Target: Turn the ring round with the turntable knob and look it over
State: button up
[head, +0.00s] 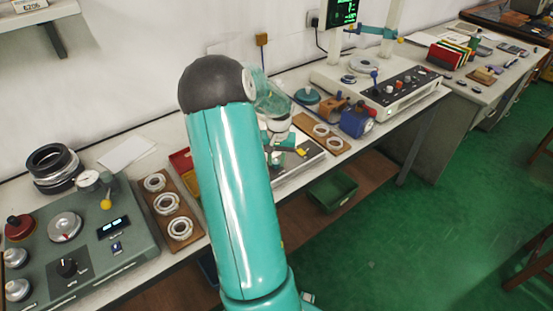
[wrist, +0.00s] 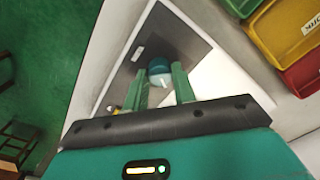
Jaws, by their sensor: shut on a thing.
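My gripper (wrist: 160,76) is in the wrist view, its two green fingers on either side of a rounded teal knob (wrist: 159,63) with a pale lower part. The fingers are shut on this knob. It stands over a grey plate (wrist: 172,34) with a white area beside it. I cannot make out a ring at the knob in either view. Pale rings sit on a wooden board (head: 172,212) at left and on another board (head: 335,147) right of my arm.
A green-grey instrument (head: 75,245) with dials stands at left, with stacked black rings (head: 54,165) behind it. A white console (head: 385,92) stands at back right. Yellow (wrist: 286,28) and red (wrist: 303,75) bins are close at right in the wrist view. A green crate (head: 332,189) is below the bench.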

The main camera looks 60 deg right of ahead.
aim_at(278, 162)
jog(key=shift+m, duration=2.8)
jog(key=o, duration=1)
jog(key=shift+r, duration=0.1)
jog(key=r, duration=1.3)
jog(key=shift+s+r, duration=0.3)
jog(key=shift+r, duration=0.05)
